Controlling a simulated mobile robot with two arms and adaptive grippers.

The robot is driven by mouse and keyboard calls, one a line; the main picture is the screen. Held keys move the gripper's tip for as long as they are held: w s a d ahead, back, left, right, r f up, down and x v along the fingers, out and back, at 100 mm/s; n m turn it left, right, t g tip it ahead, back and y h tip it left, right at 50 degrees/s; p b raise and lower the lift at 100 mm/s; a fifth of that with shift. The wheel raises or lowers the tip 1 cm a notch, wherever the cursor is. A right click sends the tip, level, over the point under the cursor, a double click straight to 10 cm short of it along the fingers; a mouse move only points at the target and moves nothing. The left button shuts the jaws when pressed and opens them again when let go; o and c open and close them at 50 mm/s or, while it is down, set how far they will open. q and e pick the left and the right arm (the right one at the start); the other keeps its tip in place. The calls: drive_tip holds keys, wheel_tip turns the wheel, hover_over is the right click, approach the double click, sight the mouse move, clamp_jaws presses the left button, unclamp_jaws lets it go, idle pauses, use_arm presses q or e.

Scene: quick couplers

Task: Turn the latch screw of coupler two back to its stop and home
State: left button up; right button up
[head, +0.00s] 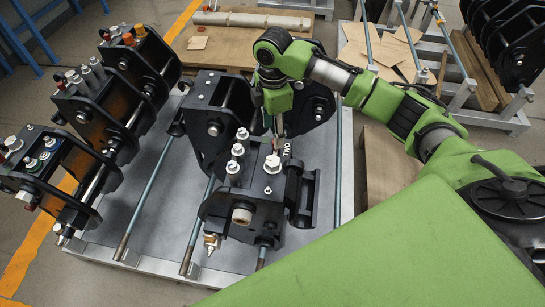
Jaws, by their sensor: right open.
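Coupler two (245,208) is a black coupler with the white label "TWO" (287,148) on its top, standing on a grey metal plate. Several silver bolts stand on it, including a larger hex-headed one with a reddish ring (272,164) near the label. A brass-tipped fitting (211,242) juts from its front left. I cannot tell for certain which of these is the latch screw. My right gripper (278,128) points down just behind the label and the larger bolt; it is open, and its fingers are small and partly hidden. My left gripper is out of view.
More black couplers (88,107) with coloured caps crowd the left. Blue-grey rods (148,188) run across the metal plate (150,232). Behind lie a wooden board (205,53) and cardboard pieces (385,50). My green body covers the lower right.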

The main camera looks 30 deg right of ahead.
sight(273, 160)
wheel_tip(273, 160, down, 14)
drive_tip(key=shift+r+p, duration=0.25)
drive_tip(key=shift+p, duration=0.55)
drive_tip(key=c, duration=1.1)
